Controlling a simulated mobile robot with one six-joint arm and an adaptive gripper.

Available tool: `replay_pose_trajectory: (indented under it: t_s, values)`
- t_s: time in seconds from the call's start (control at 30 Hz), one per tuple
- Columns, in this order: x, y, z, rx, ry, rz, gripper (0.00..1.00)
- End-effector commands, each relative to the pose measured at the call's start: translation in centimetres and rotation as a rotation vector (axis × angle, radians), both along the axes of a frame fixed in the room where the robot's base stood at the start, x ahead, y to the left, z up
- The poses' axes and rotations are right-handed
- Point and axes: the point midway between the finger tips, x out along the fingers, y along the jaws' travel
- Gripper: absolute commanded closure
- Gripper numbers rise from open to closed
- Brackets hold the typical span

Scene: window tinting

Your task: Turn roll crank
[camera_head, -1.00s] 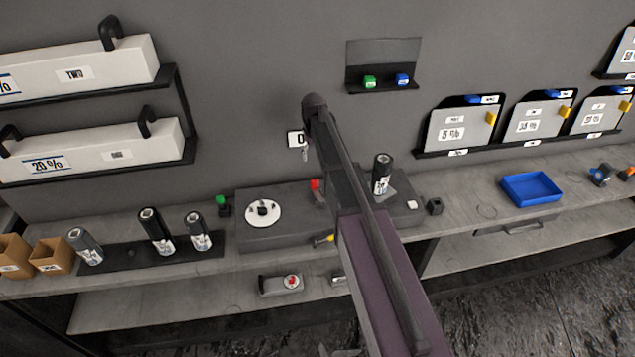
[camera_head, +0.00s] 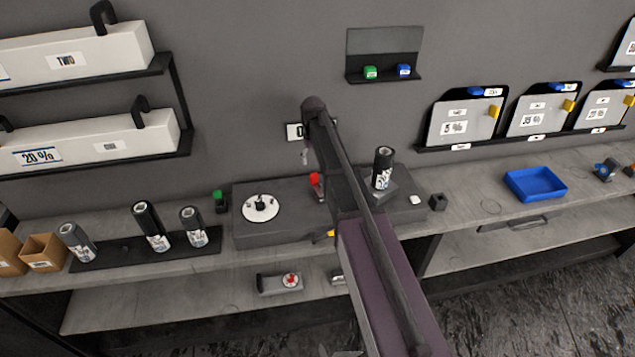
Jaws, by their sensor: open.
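A dark grey bench unit (camera_head: 285,236) stands on the counter, left of and behind my arm. A white disc with a dark centre post (camera_head: 261,207) sits on its left part. A small red-topped part (camera_head: 317,182) rises beside my arm; it may be the crank's handle, but I cannot tell. A black labelled cylinder (camera_head: 383,168) stands upright on the unit's right part. A white plate reading 0 (camera_head: 294,131) is on the wall. My arm covers the middle of the unit. I cannot make out my gripper; no fingers show.
Several labelled cylinders (camera_head: 150,226) stand on a black tray at left, beside brown boxes (camera_head: 44,252). Long white boxes (camera_head: 85,143) with black handles rest on wall shelves. A blue tray (camera_head: 536,185) stands at right, with bare counter (camera_head: 470,212) left of it.

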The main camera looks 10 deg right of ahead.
Motion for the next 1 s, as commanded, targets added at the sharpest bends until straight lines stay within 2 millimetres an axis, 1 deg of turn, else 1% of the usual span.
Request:
replay_pose_trajectory:
  t_s: [0.03, 1.0]
  values:
    - [0.0, 0.0, -0.8, 0.0, 0.0, 0.0, 0.23]
    - [0.0, 0.1, -8.2, 0.0, 0.0, 0.002, 0.23]
